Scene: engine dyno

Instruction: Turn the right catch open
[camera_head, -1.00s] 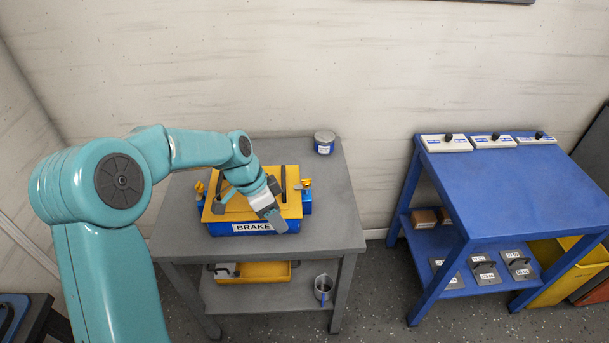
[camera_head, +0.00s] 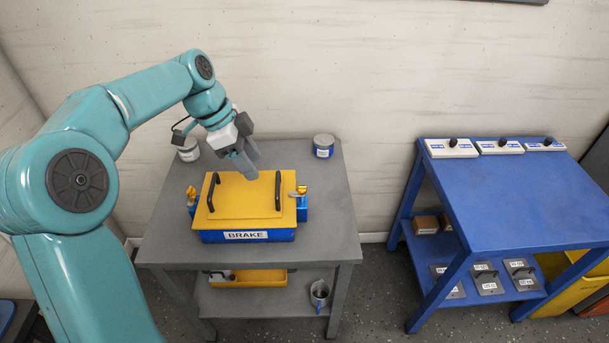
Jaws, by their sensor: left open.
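A blue box with a yellow lid (camera_head: 245,208) and a white label reading BRAKE (camera_head: 246,235) sits on the grey table (camera_head: 330,228). Two black handles stand on the lid, at its left and right. The right catch (camera_head: 299,192) is a yellow piece with a grey part on the box's right side. The left catch (camera_head: 191,195) is yellow, on the left side. My left gripper (camera_head: 249,168) is open and empty, above the back of the lid and left of the right catch, apart from it. My right gripper is not in view.
Two grey cans stand at the table's back, one left (camera_head: 188,149) and one right (camera_head: 324,146). A blue table (camera_head: 510,205) stands to the right, with floor between.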

